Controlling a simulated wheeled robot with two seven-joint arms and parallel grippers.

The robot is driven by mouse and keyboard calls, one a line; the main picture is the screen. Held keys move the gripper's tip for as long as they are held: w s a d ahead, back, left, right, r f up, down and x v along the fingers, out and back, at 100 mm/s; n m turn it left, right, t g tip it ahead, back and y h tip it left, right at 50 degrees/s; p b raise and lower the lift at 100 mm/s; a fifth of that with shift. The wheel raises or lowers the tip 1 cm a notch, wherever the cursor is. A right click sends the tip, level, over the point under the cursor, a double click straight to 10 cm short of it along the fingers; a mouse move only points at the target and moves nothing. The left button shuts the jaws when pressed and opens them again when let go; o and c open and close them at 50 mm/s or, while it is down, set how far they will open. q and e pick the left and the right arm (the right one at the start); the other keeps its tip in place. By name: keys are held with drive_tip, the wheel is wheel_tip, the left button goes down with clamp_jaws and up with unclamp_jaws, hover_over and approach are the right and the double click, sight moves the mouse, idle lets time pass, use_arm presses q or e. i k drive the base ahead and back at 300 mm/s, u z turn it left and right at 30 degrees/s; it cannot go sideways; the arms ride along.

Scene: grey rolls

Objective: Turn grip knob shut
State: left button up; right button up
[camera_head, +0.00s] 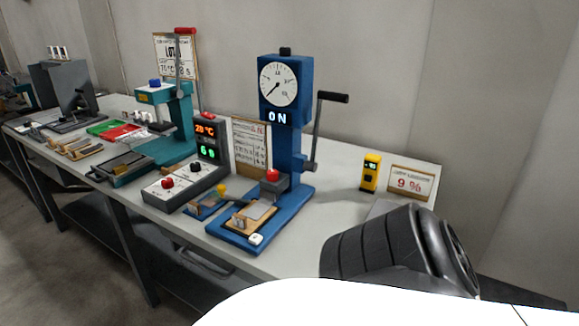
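A blue press-like tester (287,140) stands on the bench, with a round dial (278,84), a lit "ON" panel and a black-handled lever (332,97) on its right. A red knob (272,175) sits on a grey block above its base. A small wooden piece with a grey top (254,213) lies on the base, beside a white button (256,239). A yellow knob (221,189) stands on a small blue plate left of it. No label shows which knob is the grip knob. Neither of my grippers is in view.
Left of the tester are a control box (185,185) with red and black knobs, a lit display (207,139) and a teal press (176,125). A yellow meter (370,172) and a "9 %" sign (412,182) stand right. My own dark arm part covers the bench's right front.

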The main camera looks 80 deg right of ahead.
sight(273, 175)
drive_tip(key=k, duration=0.4)
drive_tip(key=z, duration=0.95)
